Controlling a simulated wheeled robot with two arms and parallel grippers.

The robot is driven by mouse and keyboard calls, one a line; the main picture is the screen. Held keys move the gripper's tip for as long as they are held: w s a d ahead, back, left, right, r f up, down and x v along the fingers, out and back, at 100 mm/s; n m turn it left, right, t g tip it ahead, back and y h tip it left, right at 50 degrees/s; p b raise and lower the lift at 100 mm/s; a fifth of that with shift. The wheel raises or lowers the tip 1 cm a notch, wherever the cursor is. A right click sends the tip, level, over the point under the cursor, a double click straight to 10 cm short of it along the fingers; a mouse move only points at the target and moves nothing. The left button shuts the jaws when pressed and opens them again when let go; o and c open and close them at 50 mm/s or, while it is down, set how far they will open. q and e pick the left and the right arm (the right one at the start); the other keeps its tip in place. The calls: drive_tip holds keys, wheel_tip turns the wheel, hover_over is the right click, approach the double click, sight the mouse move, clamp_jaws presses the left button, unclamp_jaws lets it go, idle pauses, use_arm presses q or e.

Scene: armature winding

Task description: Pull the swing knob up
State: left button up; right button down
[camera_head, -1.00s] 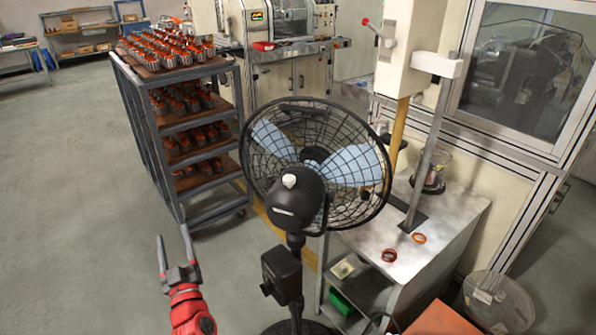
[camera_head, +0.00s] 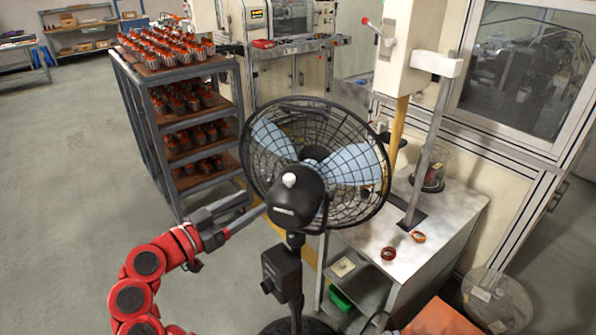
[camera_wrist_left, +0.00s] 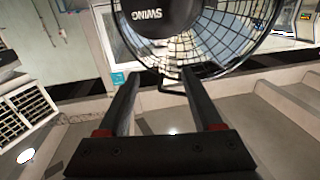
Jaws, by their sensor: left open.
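A black stand fan (camera_head: 296,205) stands in front of me. Its white swing knob (camera_head: 289,180) sits on top of the black motor housing. My left gripper (camera_head: 256,203) is open and empty, just left of the housing and a little lower than the knob. In the left wrist view, its two fingers (camera_wrist_left: 160,77) are apart, with the housing (camera_wrist_left: 160,18), marked "SWING", past their tips. The knob does not show in the left wrist view. My right gripper is out of view.
The fan's wire cage (camera_head: 350,205) is just behind the housing. A grey rack (camera_head: 178,127) with several armatures stands at the back left. A metal workbench (camera_head: 440,240) is at the right. Open floor lies at the left.

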sight(293, 176)
use_arm(q)
drive_tip(key=p+x, duration=0.5)
drive_tip(key=x, duration=0.9)
drive_tip(key=shift+w+d+p, duration=0.2)
drive_tip(key=shift+w+p, duration=0.05)
drive_tip(key=shift+p, duration=0.05)
drive_tip(key=shift+w+d, duration=0.5)
drive_tip(key=shift+w, duration=0.05)
clamp_jaws()
